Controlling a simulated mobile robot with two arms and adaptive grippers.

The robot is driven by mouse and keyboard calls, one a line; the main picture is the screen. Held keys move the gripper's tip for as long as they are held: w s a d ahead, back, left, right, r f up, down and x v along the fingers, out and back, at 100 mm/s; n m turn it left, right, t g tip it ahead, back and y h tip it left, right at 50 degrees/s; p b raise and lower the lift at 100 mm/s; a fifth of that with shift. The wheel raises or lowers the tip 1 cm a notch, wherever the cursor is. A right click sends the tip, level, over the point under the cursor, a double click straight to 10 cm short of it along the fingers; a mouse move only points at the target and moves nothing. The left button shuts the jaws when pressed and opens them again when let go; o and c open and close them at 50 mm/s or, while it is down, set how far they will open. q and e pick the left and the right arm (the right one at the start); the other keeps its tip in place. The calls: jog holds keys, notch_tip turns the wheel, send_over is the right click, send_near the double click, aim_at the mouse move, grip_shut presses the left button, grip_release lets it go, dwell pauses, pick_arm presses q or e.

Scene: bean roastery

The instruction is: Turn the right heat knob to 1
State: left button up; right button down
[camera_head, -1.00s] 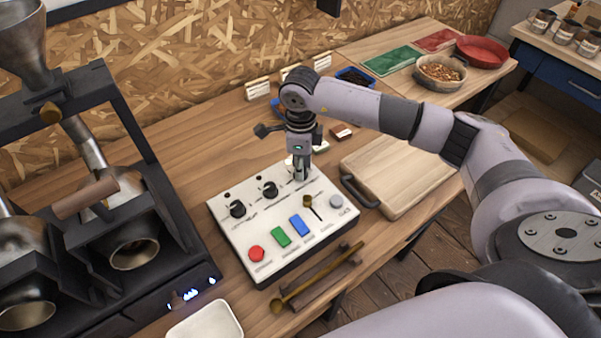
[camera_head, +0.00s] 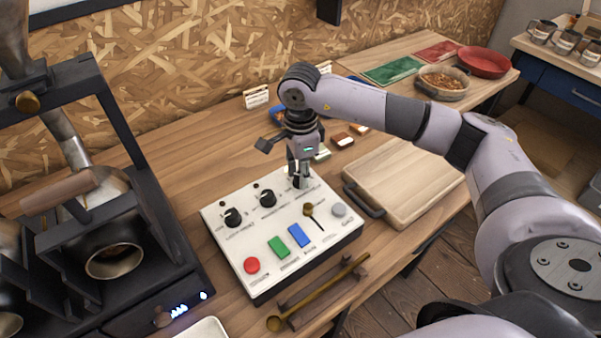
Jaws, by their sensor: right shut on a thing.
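A white control panel (camera_head: 228,240) lies on the wooden bench. Two black knobs show on it, the left knob (camera_head: 233,217) and the middle knob (camera_head: 268,198). My right gripper (camera_head: 299,181) points down over the panel's back right corner, shut on the right heat knob there. The fingers hide most of that knob, and its pointer and scale are too small or covered to read. My left gripper is not in view.
The panel also carries a red button (camera_head: 252,265), a green button (camera_head: 279,247), a blue button (camera_head: 300,236), a small lever (camera_head: 309,210) and a grey button (camera_head: 339,210). A roaster (camera_head: 120,215) stands left. A wooden board (camera_head: 405,180) lies right, a brass scoop (camera_head: 320,290) in front.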

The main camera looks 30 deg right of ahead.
jog(key=shift+w, duration=0.1)
jog(key=c, duration=1.2)
grip_release()
jog(key=shift+c, duration=0.2)
notch_tip(320, 180, up, 12)
